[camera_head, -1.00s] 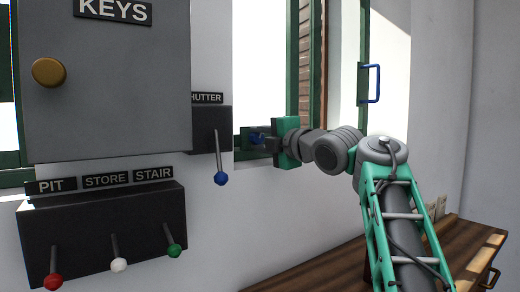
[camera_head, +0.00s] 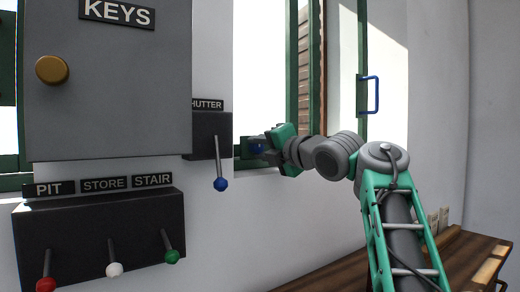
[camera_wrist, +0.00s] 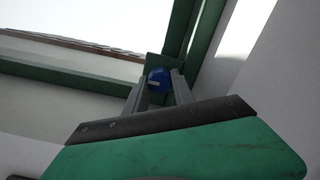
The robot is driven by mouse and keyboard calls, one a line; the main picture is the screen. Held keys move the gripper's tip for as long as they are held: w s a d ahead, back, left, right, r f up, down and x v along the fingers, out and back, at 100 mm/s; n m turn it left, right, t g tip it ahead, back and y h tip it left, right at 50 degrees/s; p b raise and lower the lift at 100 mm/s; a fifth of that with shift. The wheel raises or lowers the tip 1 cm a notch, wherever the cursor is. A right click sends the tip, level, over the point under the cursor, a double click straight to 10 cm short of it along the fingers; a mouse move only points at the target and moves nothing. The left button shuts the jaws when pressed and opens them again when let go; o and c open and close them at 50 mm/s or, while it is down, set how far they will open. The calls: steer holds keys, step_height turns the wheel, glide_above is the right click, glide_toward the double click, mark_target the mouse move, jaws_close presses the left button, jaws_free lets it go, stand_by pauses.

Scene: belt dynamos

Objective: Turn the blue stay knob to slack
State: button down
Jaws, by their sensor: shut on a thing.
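The blue stay knob (camera_head: 257,148) sits low at the window frame, to the right of the box labelled shutter. In the wrist view the knob (camera_wrist: 158,78) shows as a round blue piece with a pale bar mark, against a green plate at the frame's corner. My gripper (camera_head: 263,147) reaches it from the right with its body tilted. In the wrist view its two grey fingers (camera_wrist: 157,88) stand on either side of the knob and are shut on it. The fingers hide part of the knob in the head view.
A blue-tipped shutter lever (camera_head: 221,184) hangs close to the left of my gripper. A grey key cabinet (camera_head: 110,95) and a dark box (camera_head: 75,235) with red, white and green levers are further left. A blue handle (camera_head: 373,95) is at right, a wooden bench (camera_head: 330,272) below.

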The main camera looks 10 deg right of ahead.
steer(key=c, duration=1.1)
jaws_free()
steer(key=shift+o, duration=0.2)
steer(key=v, duration=0.7)
steer(key=shift+s+b, duration=0.35)
steer(key=shift+b, duration=0.05)
steer(key=shift+d, duration=0.1)
